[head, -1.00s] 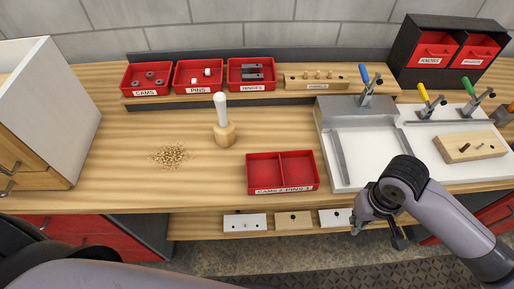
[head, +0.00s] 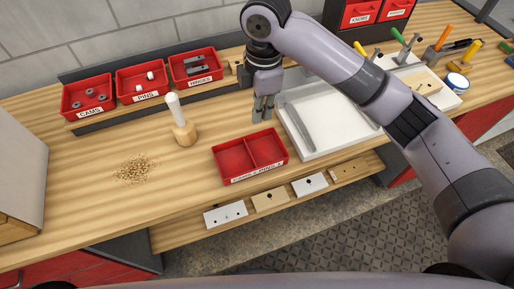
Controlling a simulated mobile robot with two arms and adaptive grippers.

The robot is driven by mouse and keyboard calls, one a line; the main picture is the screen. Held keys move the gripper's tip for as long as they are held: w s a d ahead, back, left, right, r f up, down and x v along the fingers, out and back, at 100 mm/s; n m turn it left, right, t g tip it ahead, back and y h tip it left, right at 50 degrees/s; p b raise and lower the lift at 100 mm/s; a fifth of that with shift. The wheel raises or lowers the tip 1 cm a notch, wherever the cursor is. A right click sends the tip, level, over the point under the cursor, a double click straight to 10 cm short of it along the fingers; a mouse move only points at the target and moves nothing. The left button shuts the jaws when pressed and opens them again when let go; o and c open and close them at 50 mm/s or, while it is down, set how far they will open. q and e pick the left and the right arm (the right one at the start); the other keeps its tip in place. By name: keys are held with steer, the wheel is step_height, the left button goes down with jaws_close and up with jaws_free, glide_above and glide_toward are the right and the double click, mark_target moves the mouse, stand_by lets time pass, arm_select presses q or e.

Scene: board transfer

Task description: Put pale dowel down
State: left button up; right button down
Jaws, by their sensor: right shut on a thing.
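My right gripper (head: 263,112) points down over the bench between the two-compartment red tray and the back rack, by the left edge of the white fixture. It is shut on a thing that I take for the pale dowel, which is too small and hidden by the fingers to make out. The wooden dowel block (head: 236,67) on the back rack is mostly hidden behind my right arm. The two-compartment red tray (head: 248,178) looks empty, just in front of the gripper. My left gripper is not in view.
A mallet (head: 184,133) stands head-down on the bench left of the tray. A pile of wood shavings (head: 133,169) lies further left. Red bins of cams (head: 88,113), pins (head: 146,95) and hinges (head: 197,77) stand behind. The white fixture (head: 335,122) is on the right.

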step_height(320, 180, down, 15)
steer(key=shift+d+r+p, duration=0.1)
steer(key=shift+p, duration=1.05)
steer(key=shift+f, duration=0.25)
steer(key=c, duration=2.2)
jaws_free()
steer(key=shift+f, duration=0.1)
steer(key=shift+c, duration=0.2)
steer(key=o, duration=0.5)
step_height(320, 180, up, 11)
steer(key=shift+d+f+b, duration=0.1)
steer(key=shift+b, duration=1.15)
steer(key=shift+r, duration=0.75)
